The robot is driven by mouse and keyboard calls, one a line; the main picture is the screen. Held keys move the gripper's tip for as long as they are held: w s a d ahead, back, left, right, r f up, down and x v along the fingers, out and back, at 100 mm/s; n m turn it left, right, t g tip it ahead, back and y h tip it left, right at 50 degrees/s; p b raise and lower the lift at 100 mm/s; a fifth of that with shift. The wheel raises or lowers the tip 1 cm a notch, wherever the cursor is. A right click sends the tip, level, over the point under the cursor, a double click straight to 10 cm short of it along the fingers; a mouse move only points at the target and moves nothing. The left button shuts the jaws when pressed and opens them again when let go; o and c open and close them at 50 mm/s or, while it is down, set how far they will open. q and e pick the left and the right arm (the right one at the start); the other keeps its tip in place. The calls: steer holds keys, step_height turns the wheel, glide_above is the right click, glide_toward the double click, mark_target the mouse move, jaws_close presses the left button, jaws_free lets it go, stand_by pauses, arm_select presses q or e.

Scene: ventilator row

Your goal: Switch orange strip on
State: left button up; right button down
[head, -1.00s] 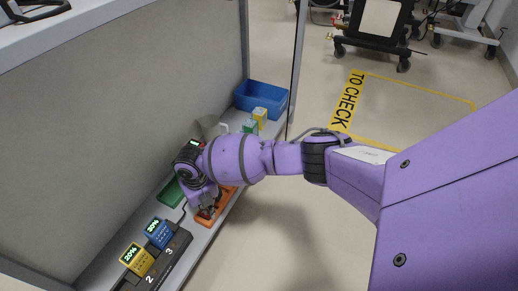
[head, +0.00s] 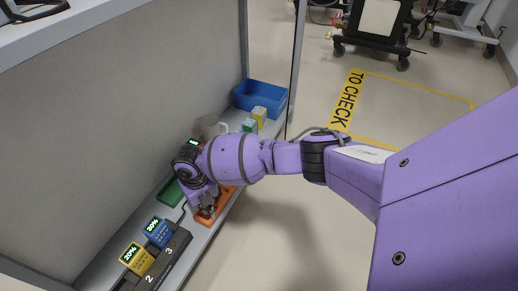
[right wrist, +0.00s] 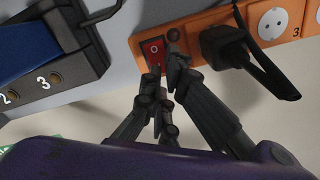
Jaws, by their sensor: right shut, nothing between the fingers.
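The orange strip (head: 206,219) lies on the shelf, partly hidden under my right arm in the head view. In the right wrist view the orange strip (right wrist: 205,22) shows white round sockets, a black plug (right wrist: 224,46) and a red rocker switch (right wrist: 154,52) with an "O" mark at its left end. My right gripper (right wrist: 161,68) is shut and empty, its fingertips at the switch and covering part of it. I cannot tell whether they touch it. In the head view the right gripper (head: 208,208) is over the strip. My left gripper is not in view.
A charger dock (head: 160,268) with yellow (head: 137,259) and blue (head: 157,231) display units stands at the near end. A green tray (head: 170,192), a mug (head: 209,126), small boxes (head: 259,114) and a blue bin (head: 262,97) share the shelf. A grey panel (head: 130,120) backs it.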

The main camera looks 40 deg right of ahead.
steer(key=shift+w+f+b, duration=0.1)
steer(key=shift+f+b, duration=0.9)
steer(key=shift+f, duration=0.05)
stand_by(0.9)
steer(key=shift+r, duration=0.15)
step_height(320, 180, up, 3)
steer(key=p, duration=0.3)
steer(key=shift+r, duration=0.2)
steer(key=shift+r+p, duration=1.5)
steer(key=shift+r, duration=0.3)
steer(key=shift+f, duration=0.1)
